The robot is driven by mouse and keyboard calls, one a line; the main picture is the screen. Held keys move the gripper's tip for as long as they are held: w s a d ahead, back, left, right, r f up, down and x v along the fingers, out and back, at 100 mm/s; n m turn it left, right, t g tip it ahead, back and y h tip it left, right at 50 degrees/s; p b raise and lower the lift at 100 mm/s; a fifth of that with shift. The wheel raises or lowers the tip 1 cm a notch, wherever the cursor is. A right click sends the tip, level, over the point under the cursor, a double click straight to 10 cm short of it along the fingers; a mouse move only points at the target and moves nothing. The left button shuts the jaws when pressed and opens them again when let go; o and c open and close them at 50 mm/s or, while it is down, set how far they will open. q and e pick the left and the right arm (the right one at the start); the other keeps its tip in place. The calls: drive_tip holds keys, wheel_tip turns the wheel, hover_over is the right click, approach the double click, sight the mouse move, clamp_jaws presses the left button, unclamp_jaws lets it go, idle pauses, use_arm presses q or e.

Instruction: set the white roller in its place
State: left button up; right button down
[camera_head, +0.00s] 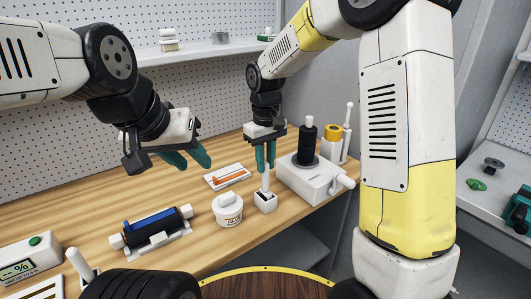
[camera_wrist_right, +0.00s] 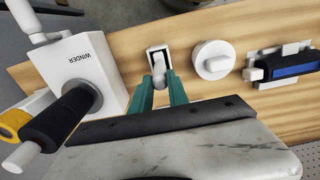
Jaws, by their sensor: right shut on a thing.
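The white roller (camera_head: 265,181) is a slim white upright piece in the head view, its top end between the teal fingers of my right gripper (camera_head: 265,160). Its lower end is at a small white square holder (camera_head: 265,203); I cannot tell how deep it sits. In the right wrist view the roller (camera_wrist_right: 159,72) shows at the fingertips of my right gripper (camera_wrist_right: 161,84), over the holder (camera_wrist_right: 151,50). My right gripper is shut on the roller. My left gripper (camera_head: 188,161) is empty and open above the bench, left of the right gripper.
The white winder (camera_head: 310,184) with a black roll stands close right of the holder. A cradle with a black and blue roller (camera_head: 152,229) lies further left. An orange tool on a white plate (camera_head: 228,176) lies behind.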

drive_tip(key=shift+f, duration=0.95)
drive_tip(key=c, duration=1.2)
unclamp_jaws()
wheel_tip(320, 180, up, 8)
drive_tip(key=shift+f, duration=0.25)
drive_tip(key=shift+r, duration=0.1)
